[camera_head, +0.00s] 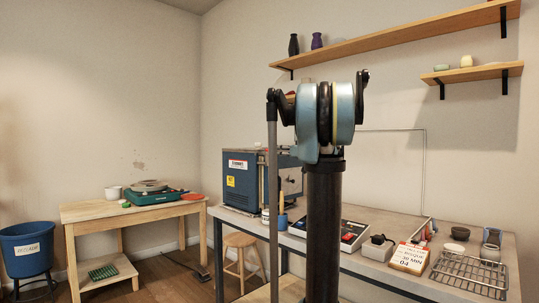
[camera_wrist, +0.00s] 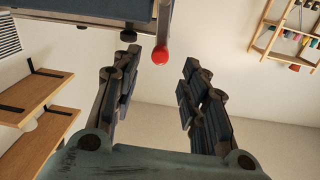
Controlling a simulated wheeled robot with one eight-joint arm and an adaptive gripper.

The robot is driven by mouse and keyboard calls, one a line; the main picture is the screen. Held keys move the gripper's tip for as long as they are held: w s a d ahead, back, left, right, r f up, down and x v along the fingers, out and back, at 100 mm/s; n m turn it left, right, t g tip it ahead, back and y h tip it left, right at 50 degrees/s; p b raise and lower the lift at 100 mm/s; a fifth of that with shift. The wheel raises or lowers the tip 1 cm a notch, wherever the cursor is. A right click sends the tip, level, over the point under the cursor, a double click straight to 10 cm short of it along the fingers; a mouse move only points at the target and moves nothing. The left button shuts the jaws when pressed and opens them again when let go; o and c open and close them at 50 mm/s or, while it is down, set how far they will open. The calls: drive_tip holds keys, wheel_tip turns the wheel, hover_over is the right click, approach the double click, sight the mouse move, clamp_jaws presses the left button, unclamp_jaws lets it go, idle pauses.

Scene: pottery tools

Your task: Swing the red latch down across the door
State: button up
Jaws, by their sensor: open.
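The blue kiln (camera_head: 240,182) stands on the grey bench, its front and door partly hidden behind my arm. In the wrist view its dark body (camera_wrist: 75,10) fills the upper left. The red latch knob (camera_wrist: 160,56), a round ball on a short grey bar, hangs into the top middle of the wrist view. My gripper (camera_wrist: 160,74) is open and empty, with a finger on each side of the knob in the picture. No contact shows, and I cannot tell how far the knob lies beyond the fingertips. The latch cannot be made out in the head view.
The grey bench (camera_head: 385,232) carries a control box (camera_head: 345,230), a white sign (camera_head: 410,256) and a wire rack (camera_head: 470,272) to the right. A wooden stool (camera_head: 241,250) stands below. Wall shelves (camera_head: 400,40) hang above; a wooden table (camera_head: 130,208) is at left.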

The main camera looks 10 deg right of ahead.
sight(272, 150)
drive_tip(key=x, duration=0.8)
drive_tip(key=shift+w+a, duration=0.15)
drive_tip(key=shift+w, duration=0.05)
